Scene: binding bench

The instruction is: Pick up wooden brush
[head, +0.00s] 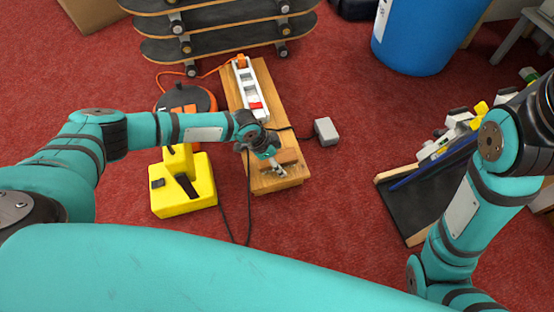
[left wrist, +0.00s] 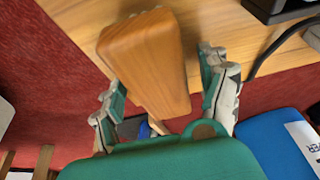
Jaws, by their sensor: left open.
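The wooden brush (head: 288,156) lies at the near end of a narrow wooden bench (head: 264,82), partly covered by my left gripper (head: 276,168). In the left wrist view the brush shows as a smooth brown wooden block (left wrist: 145,58). My left gripper (left wrist: 165,82) is open, with one finger on each side of the block. A gap shows between the block and the right finger; contact at the left finger cannot be told. The bristles are not clear. My right arm is at the right of the head view, but its gripper is not in view.
A white power strip (head: 250,88) lies on the bench, with cords trailing. A yellow tool (head: 184,198) stands left of the bench and a grey adapter (head: 326,131) lies right. Skateboards (head: 225,28) are stacked behind. A blue barrel (head: 424,35) and a dark tray (head: 407,205) are to the right.

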